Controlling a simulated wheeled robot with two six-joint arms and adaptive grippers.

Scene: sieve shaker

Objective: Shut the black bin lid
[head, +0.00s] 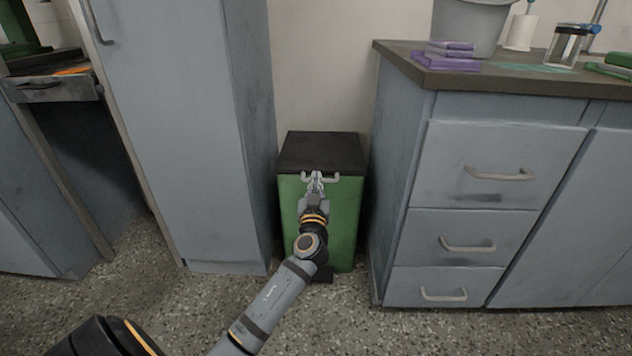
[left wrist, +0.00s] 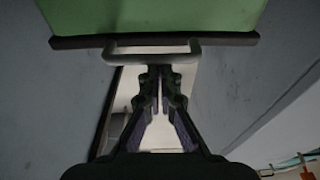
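The green bin (head: 345,215) stands on the floor between the tall cabinet and the drawer unit. Its black lid (head: 320,150) lies flat across the top, with no gap that I can see. A silver handle (head: 333,178) sits at the lid's front edge. My left gripper (head: 315,178) is in front of the bin, its fingertips at the middle of the handle. In the left wrist view the gripper (left wrist: 162,72) has its fingers close together, tips at the handle bar (left wrist: 150,50); the bar runs across them, not between them. Contact is unclear. My right gripper is out of view.
The tall cabinet (head: 180,130) stands close on the bin's left. The drawer unit (head: 490,170) with protruding handles is close on its right. Its worktop (head: 400,62) holds a grey tub (head: 470,25) and purple boxes (head: 448,60). The speckled floor (head: 390,330) in front is clear.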

